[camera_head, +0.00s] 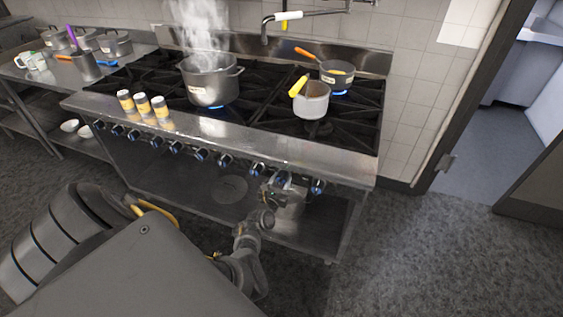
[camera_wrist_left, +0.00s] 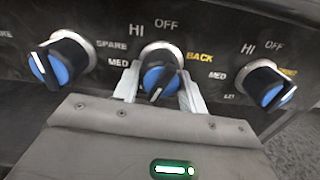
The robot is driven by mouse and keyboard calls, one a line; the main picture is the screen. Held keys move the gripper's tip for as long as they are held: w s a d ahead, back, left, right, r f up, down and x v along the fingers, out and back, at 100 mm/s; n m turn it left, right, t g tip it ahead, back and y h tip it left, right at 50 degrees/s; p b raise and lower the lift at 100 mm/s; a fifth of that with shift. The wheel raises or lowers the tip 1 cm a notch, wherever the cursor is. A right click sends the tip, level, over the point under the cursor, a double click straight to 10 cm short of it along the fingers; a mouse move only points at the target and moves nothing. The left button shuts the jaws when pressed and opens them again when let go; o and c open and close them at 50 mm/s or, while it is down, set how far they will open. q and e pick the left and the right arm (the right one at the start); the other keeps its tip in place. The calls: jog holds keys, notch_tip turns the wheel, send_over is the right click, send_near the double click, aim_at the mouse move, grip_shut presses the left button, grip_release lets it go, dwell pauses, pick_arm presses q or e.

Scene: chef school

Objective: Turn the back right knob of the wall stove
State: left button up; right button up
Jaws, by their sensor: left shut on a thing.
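The wall stove (camera_head: 230,150) has a row of black-and-blue knobs along its front edge. My left gripper (camera_head: 284,182) is at the second knob from the right end. In the left wrist view, the fingers of the left gripper (camera_wrist_left: 160,92) stand on both sides of the middle knob (camera_wrist_left: 158,72) and are shut on it. The words HI, OFF and MED are around this knob, with a yellow BACK to its right. Its grip bar is tilted, the lower end to the left. The right knob (camera_wrist_left: 268,86) and left knob (camera_wrist_left: 60,62) are free. My right gripper is not in view.
A steaming pot (camera_head: 208,80) stands over a blue flame. A pan with an orange handle (camera_head: 337,74) is at the back right over a flame. A light pot (camera_head: 311,99) stands in front of it. Three shakers (camera_head: 142,103) stand on the front ledge. Floor is clear at right.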

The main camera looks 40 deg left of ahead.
pick_arm(q)
jog(key=shift+f, duration=0.1)
jog(key=o, duration=1)
jog(key=shift+c, duration=0.2)
jog(key=shift+s, duration=0.1)
jog(key=shift+s+d+p, duration=0.15)
jog(key=shift+s+p, duration=0.15)
jog(key=shift+p, duration=0.15)
jog(key=p+v, duration=0.5)
jog(key=v, duration=0.5)
